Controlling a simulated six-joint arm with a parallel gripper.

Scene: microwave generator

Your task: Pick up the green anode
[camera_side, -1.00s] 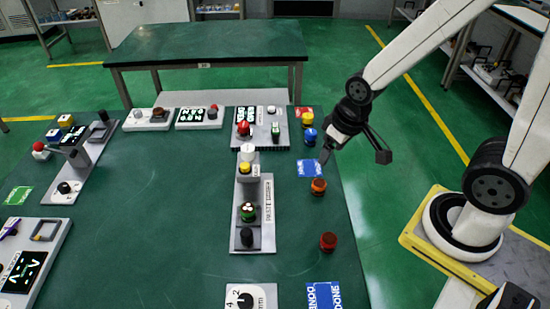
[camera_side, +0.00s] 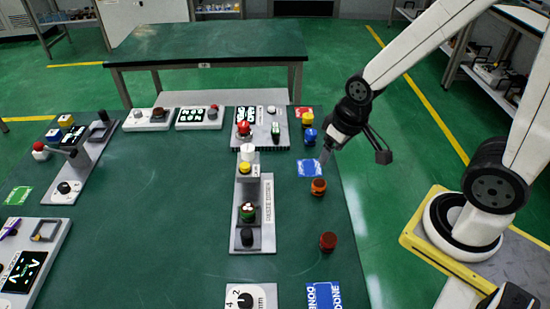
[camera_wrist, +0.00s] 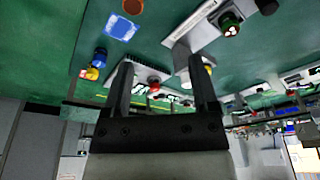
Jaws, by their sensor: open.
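A green, round piece with red and white spots on top, which looks like the green anode (camera_side: 248,211), sits on the long grey panel (camera_side: 242,190) in the middle of the table. It also shows near the top right of the wrist view (camera_wrist: 230,24). My gripper (camera_side: 354,156) is open and empty, its fingers apart, above the table's right edge. It is well to the right of the green piece and apart from it. In the wrist view my two fingers (camera_wrist: 163,80) stand apart with nothing held between them.
Orange (camera_side: 318,187), dark red (camera_side: 328,241), blue (camera_side: 310,136) and yellow (camera_side: 307,120) pieces stand along the table's right side. A blue card (camera_side: 309,169) lies near the gripper. A grey-white panel (camera_side: 262,142) with a red knob is behind.

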